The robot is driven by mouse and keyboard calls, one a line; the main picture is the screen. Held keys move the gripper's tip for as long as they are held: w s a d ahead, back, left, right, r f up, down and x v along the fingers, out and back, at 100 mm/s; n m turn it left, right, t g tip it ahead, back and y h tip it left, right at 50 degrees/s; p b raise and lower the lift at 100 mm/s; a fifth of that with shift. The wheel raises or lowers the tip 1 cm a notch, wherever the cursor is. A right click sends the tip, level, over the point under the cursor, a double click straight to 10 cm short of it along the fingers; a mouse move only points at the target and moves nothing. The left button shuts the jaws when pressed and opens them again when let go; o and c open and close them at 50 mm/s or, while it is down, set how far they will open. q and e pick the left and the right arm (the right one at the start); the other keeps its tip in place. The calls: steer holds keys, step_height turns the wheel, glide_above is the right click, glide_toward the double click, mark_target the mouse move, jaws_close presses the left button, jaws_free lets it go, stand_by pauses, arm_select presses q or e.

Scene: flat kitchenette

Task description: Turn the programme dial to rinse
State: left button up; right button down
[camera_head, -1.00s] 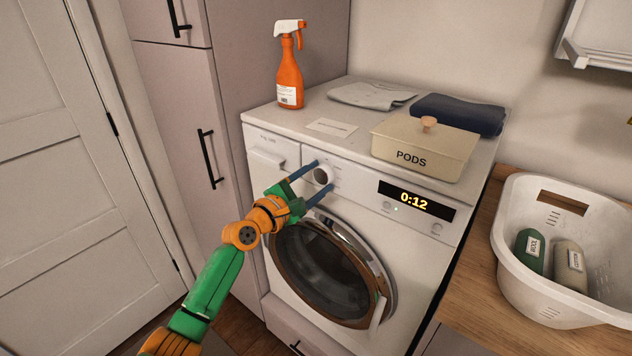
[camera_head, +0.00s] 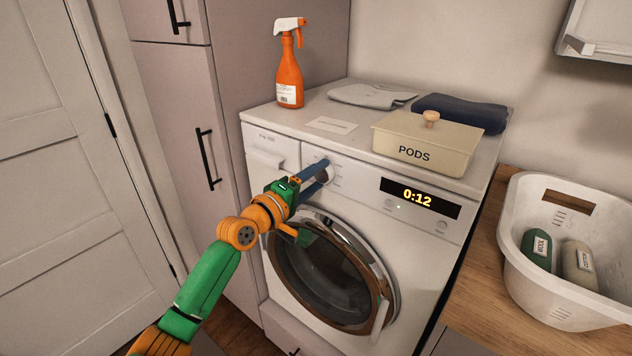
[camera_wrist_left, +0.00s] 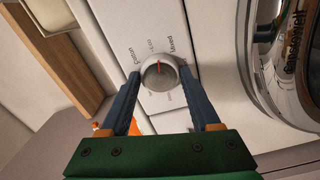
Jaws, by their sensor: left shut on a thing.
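The programme dial (camera_wrist_left: 159,76) is a round grey knob with a red pointer mark on the white washing machine front (camera_head: 350,190). In the wrist view the red mark points up the picture, among small printed labels; one looks like "Cotton", the others are hard to read. My left gripper (camera_head: 322,173) has its blue fingers on either side of the dial and is shut on it. In the head view the fingers and wrist largely hide the dial. My right gripper is not in view.
The display (camera_head: 419,198) reads 0:12. The round door (camera_head: 330,270) is below the dial. On top stand a spray bottle (camera_head: 289,75), a PODS box (camera_head: 425,145), and folded cloths (camera_head: 460,113). A laundry basket (camera_head: 520,225) stands on the wooden counter at right.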

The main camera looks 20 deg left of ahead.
arm_select(q)
steer(key=m+b, duration=0.1)
steer(key=m, duration=0.3)
steer(key=shift+m, duration=0.4)
steer(key=m+b, duration=0.1)
steer(key=m, duration=0.2)
steer(key=shift+m, duration=0.3)
steer(key=m, duration=0.3)
steer(key=shift+m, duration=0.3)
steer(key=m, duration=0.3)
steer(key=shift+r+m, duration=0.1)
steer(key=shift+m, duration=0.2)
steer(key=m+p, duration=0.1)
steer(key=m, duration=0.2)
steer(key=shift+m, duration=0.3)
steer(key=m+p, duration=0.2)
steer(key=m, duration=0.3)
steer(key=shift+m, duration=0.3)
steer(key=m+p, duration=0.1)
steer(key=m, duration=0.3)
steer(key=shift+p, duration=0.35)
steer(key=shift+m+p, duration=0.35)
steer(key=shift+m, duration=1.75)
